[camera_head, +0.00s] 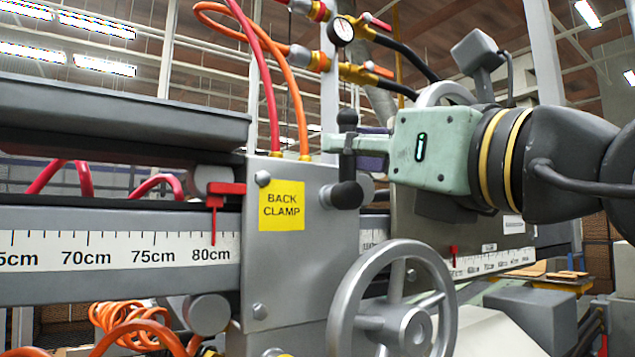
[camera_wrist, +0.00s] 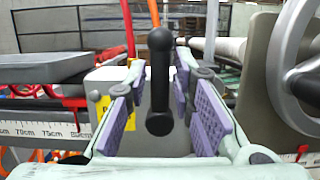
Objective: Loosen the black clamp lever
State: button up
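The black clamp lever (camera_head: 347,169) stands upright on the right side of the grey back clamp block (camera_head: 285,255), with a round knob on top and a thick hub at its base. In the wrist view the lever (camera_wrist: 160,85) stands between my two fingers, with a gap to the purple pads on both sides. My gripper (camera_head: 343,143), pale green, reaches in from the right at the height of the lever's shaft, below the knob. It is open; its fingers (camera_wrist: 161,112) hold nothing. In the head view a finger hides part of the shaft.
A grey handwheel (camera_head: 395,310) stands below my gripper; it shows at the right of the wrist view. A measuring rail (camera_head: 110,262) with a red pointer (camera_head: 215,205) runs left of the block. Orange and red hoses (camera_head: 270,80) rise behind the block.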

jog(key=a+f+n+g+p, duration=0.1)
jog(key=n, duration=0.4)
jog(key=s+a+n+g+y+p, duration=0.1)
jog(key=n+p, duration=0.1)
jog(key=n, duration=0.3)
jog(key=s+a+f+n+g+y+p, duration=0.1)
jog(key=n+g+p, duration=0.1)
jog(key=n, duration=0.4)
jog(key=shift+s+a+f, duration=0.25)
jog(key=shift+a+f, duration=0.1)
jog(key=n, duration=0.1)
jog(key=f+n+g, duration=0.1)
jog(key=n, duration=0.1)
jog(key=shift+a+f, duration=0.15)
jog(key=v, duration=0.9)
jog(key=shift+p, duration=0.35)
jog(key=shift+s, duration=0.1)
